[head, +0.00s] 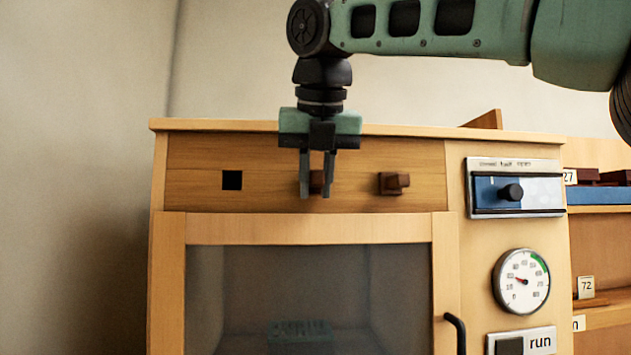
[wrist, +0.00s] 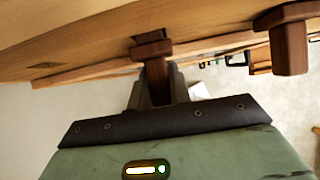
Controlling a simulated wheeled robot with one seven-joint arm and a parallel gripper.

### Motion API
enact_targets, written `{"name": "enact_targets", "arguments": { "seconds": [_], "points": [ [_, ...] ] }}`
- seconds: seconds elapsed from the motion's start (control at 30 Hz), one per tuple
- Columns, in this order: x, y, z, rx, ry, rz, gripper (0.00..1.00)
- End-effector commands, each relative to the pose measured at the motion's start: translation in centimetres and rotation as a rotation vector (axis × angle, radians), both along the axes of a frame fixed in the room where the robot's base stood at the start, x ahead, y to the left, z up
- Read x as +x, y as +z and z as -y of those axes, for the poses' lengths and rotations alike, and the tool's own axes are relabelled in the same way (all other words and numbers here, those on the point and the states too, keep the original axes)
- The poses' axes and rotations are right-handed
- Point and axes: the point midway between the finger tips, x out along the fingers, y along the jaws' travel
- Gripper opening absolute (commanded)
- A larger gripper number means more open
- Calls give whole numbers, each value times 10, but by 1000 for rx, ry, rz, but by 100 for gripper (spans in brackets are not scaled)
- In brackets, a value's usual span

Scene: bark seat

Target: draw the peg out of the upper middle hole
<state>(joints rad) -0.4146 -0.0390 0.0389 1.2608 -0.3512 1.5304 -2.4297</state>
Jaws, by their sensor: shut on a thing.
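The upper panel (head: 260,170) of a wooden cabinet holds a row of square holes. The left hole (head: 232,180) is empty and dark. My gripper (head: 317,188) points down in front of the middle position, shut on a dark brown peg (head: 316,181). The wrist view shows this peg (wrist: 155,75) between the fingers, with its wider collar close to the panel. The fingers partly cover it, and I cannot tell how deep it sits. A second brown peg (head: 393,183) sticks out at the right position; it also shows in the wrist view (wrist: 290,45).
Below the panel is a framed glass door (head: 300,290) with a black handle (head: 456,330). To the right are a blue slider plate with a black knob (head: 511,193), a round gauge (head: 521,281) and a "run" switch (head: 522,342). Shelves with dark blocks stand at far right.

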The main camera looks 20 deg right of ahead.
Motion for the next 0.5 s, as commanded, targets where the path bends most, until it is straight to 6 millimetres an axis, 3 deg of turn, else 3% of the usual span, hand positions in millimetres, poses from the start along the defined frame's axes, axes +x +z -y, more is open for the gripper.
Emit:
{"name": "enact_targets", "arguments": {
  "seconds": [0.5],
  "points": [
    [-24,0,-8,0,0,0,0]
  ]
}}
